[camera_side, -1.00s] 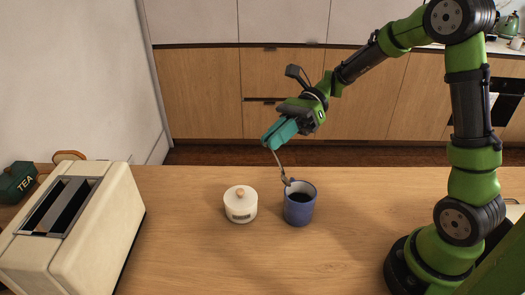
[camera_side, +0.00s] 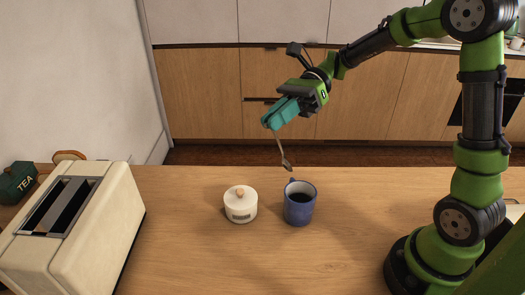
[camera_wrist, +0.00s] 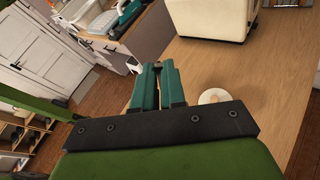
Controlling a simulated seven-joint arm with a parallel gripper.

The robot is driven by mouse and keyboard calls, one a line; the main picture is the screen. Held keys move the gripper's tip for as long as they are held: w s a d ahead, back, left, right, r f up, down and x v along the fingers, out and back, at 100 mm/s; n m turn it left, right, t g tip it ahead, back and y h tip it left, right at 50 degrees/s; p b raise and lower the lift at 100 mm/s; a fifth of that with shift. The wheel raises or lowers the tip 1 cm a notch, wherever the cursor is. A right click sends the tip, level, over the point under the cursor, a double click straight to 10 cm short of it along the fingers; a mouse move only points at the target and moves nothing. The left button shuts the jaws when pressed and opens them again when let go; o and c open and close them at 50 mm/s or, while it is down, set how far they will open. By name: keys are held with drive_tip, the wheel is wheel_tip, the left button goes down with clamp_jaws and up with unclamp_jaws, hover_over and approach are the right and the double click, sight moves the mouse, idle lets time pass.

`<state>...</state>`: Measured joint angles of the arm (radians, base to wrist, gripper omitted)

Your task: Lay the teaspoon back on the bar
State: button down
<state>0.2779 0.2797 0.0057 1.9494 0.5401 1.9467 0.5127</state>
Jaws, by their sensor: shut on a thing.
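My gripper (camera_side: 268,126) has teal fingers and is shut on the handle of the teaspoon (camera_side: 282,152). The teaspoon hangs tilted, bowl down, in the air above and behind the blue mug (camera_side: 300,208), apart from it. The mug stands upright on the wooden bar (camera_side: 190,230) and has dark liquid inside. In the wrist view the gripper's fingers (camera_wrist: 157,72) are close together, and the teaspoon cannot be made out there. The bar also shows in the wrist view (camera_wrist: 240,70).
A white lidded pot (camera_side: 240,206) stands just left of the mug. It shows partly in the wrist view (camera_wrist: 213,96). A cream toaster (camera_side: 75,225) and a green TEA tin (camera_side: 17,182) stand at the left. The bar is clear between toaster and pot, and right of the mug.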

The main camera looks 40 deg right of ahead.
wheel_tip(320, 180, up, 4)
drive_tip(key=n+g+h, duration=0.2)
drive_tip(key=n+h, duration=0.6)
drive_tip(key=h, duration=0.4)
hover_over(277, 195)
wheel_tip(277, 195, down, 24)
drive_tip(key=t+h, duration=0.2)
drive_tip(key=shift+d+h, duration=0.1)
drive_tip(key=shift+h, duration=0.2)
drive_tip(key=shift+f, duration=2.3)
